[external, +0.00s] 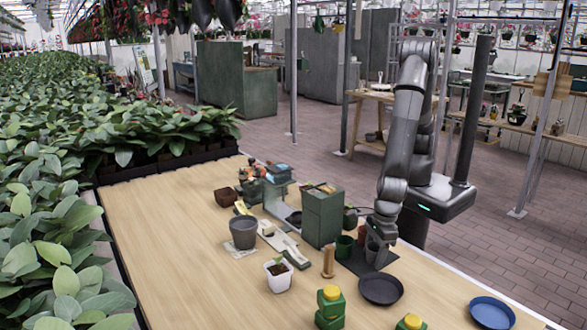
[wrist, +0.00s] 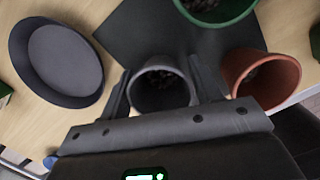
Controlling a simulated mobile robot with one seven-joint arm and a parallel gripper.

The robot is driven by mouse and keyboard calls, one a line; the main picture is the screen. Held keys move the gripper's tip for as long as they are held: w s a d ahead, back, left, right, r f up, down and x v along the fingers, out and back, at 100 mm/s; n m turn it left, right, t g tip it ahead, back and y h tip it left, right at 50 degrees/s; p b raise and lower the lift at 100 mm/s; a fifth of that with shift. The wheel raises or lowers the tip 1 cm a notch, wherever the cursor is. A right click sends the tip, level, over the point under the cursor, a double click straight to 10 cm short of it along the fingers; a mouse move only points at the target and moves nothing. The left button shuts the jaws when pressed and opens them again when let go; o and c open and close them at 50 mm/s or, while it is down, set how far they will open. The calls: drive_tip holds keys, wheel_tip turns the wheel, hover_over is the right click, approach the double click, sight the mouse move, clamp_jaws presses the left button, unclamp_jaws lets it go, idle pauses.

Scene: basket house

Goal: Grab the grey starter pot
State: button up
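The small grey starter pot (wrist: 160,70) sits between the two fingers of my gripper (wrist: 162,92) in the wrist view. Its round rim faces the camera and dark contents show inside. One finger is on each side of the pot, close to its wall; I see no clear grip on it. In the external view the grey pot (external: 372,252) stands on a dark mat, right below my gripper (external: 382,238), which partly hides it and its neighbours.
A terracotta pot (wrist: 262,76) is close on the right in the wrist view, and a green pot (wrist: 222,18) is above. A dark saucer (external: 380,289) lies nearby. A larger grey pot (external: 243,234) and a green box (external: 322,217) stand further left on the wooden table (external: 190,270).

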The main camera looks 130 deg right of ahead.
drive_tip(key=c, duration=0.6)
drive_tip(key=shift+r, duration=0.1)
